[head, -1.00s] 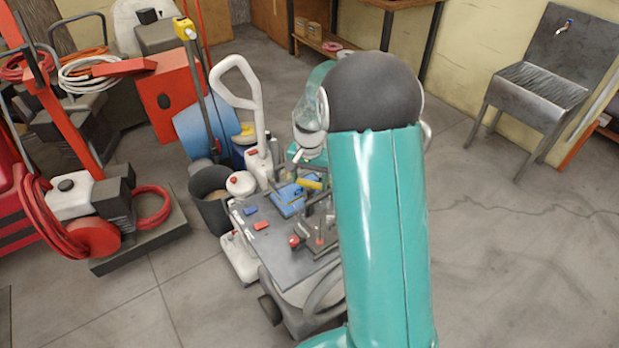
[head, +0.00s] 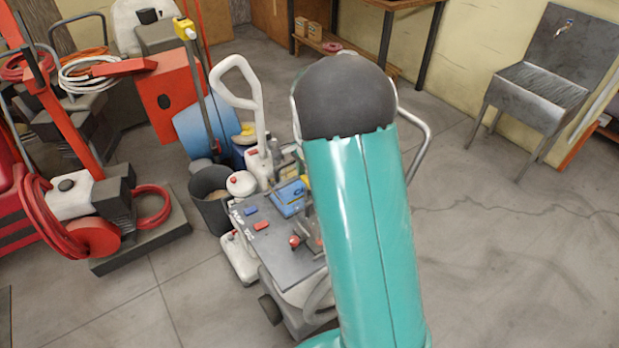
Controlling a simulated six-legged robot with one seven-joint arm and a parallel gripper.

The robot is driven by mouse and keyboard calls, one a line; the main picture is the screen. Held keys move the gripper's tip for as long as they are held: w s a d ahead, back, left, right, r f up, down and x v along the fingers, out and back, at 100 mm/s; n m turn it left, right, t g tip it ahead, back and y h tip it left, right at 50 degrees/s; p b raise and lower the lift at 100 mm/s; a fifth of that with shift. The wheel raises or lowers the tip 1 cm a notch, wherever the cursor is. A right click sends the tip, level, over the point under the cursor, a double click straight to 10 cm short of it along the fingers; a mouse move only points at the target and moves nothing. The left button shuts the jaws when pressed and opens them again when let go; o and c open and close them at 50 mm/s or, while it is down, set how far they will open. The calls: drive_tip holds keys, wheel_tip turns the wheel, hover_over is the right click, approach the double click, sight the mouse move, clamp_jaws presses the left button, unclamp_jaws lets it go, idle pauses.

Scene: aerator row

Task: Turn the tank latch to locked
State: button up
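A grey-topped wheeled machine (head: 265,259) stands at the middle, partly hidden by my teal arm. A small red knob (head: 294,241) sits on a dark fitting near the right of its top. I cannot tell whether this is the tank latch, or how the latch is turned. A blue rectangular piece (head: 289,199) lies at the back of the top, with a yellow part at its right edge. My gripper is hidden behind my arm, so its fingers and hold do not show.
Small blue (head: 250,210) and red (head: 261,226) blocks are on the machine's top. A black bucket (head: 211,213) stands to its left. A red hose machine (head: 100,210) is farther left. A steel sink (head: 540,95) stands at right. The floor at right is clear.

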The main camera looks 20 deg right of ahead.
idle(0.4)
drive_tip(key=o, duration=1)
wheel_tip(320, 180, up, 14)
drive_tip(key=shift+f, duration=0.1)
drive_tip(key=s+a+r+n+t, duration=0.3)
drive_tip(key=s+a+r+n, duration=0.35)
drive_tip(key=s+r, duration=0.4)
drive_tip(key=s+a+n+t, duration=0.1)
drive_tip(key=s+n, duration=0.2)
drive_tip(key=s, duration=0.2)
drive_tip(key=s+a+f+n, duration=0.1)
drive_tip(key=s+a+n, duration=0.1)
drive_tip(key=s, duration=0.3)
drive_tip(key=s+a+f+n+t, duration=0.1)
drive_tip(key=s+n, duration=0.3)
drive_tip(key=s, duration=0.1)
drive_tip(key=shift+s+a+t, duration=0.25)
drive_tip(key=shift+s+t, duration=0.05)
